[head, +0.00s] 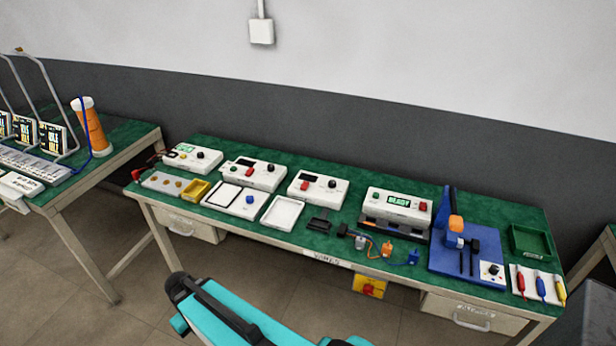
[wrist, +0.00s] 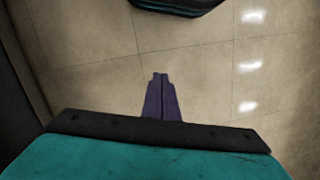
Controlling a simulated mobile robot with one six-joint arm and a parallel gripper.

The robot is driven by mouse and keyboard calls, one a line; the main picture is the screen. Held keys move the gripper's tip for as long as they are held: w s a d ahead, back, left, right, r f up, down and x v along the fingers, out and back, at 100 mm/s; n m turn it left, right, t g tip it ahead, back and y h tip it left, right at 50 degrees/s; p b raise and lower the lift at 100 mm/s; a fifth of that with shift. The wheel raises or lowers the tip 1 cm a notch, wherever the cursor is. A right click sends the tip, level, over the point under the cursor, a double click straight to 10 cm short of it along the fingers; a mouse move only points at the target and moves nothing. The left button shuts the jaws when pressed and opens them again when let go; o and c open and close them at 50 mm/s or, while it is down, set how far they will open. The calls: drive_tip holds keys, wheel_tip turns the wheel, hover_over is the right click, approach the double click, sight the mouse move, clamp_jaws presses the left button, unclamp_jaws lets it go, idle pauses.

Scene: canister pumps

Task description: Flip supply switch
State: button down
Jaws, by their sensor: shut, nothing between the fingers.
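Several white instrument boxes stand along the back of the green bench. The leftmost box (head: 192,157) has a lit display, a dark knob and dark and red parts at its left side. A fourth box (head: 397,206) shows "READY" and has a red control. I cannot tell which one carries the supply switch. My gripper (wrist: 160,75) has its purple fingers together and empty, over bare floor, away from the bench. It does not show in the head view.
My teal arm is in front of the bench. A blue stand (head: 468,250) is at the bench's right, with a green tray (head: 530,241) and coloured-handled tools beside it. Small trays and connectors line the front edge. Another bench with an orange cylinder (head: 92,130) is at left.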

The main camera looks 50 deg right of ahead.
drive_tip(key=w+d+r+t, duration=0.2)
drive_tip(key=w+d+r, duration=0.7)
drive_tip(key=w+r, duration=0.15)
drive_tip(key=w+d+r+n, duration=0.1)
drive_tip(key=w+d+r, duration=0.15)
drive_tip(key=d, duration=0.45)
drive_tip(key=w+d+r, duration=0.2)
drive_tip(key=d+r, duration=0.2)
drive_tip(key=d, duration=0.4)
drive_tip(key=s+d+r+t, duration=0.1)
drive_tip(key=s+d+r, duration=0.2)
drive_tip(key=d+r, duration=0.4)
drive_tip(key=s+d+r+n+t, duration=0.1)
drive_tip(key=s+d+r, duration=0.3)
drive_tip(key=d, duration=1.2)
drive_tip(key=s+d+r+n, duration=0.1)
drive_tip(key=s+d+r, duration=0.3)
drive_tip(key=d+r, duration=0.5)
drive_tip(key=d, duration=0.3)
drive_tip(key=shift+s+r+t+y, duration=0.25)
drive_tip(key=shift+r+t+y, duration=0.05)
drive_tip(key=shift+r+t, duration=0.1)
drive_tip(key=shift+f, duration=0.15)
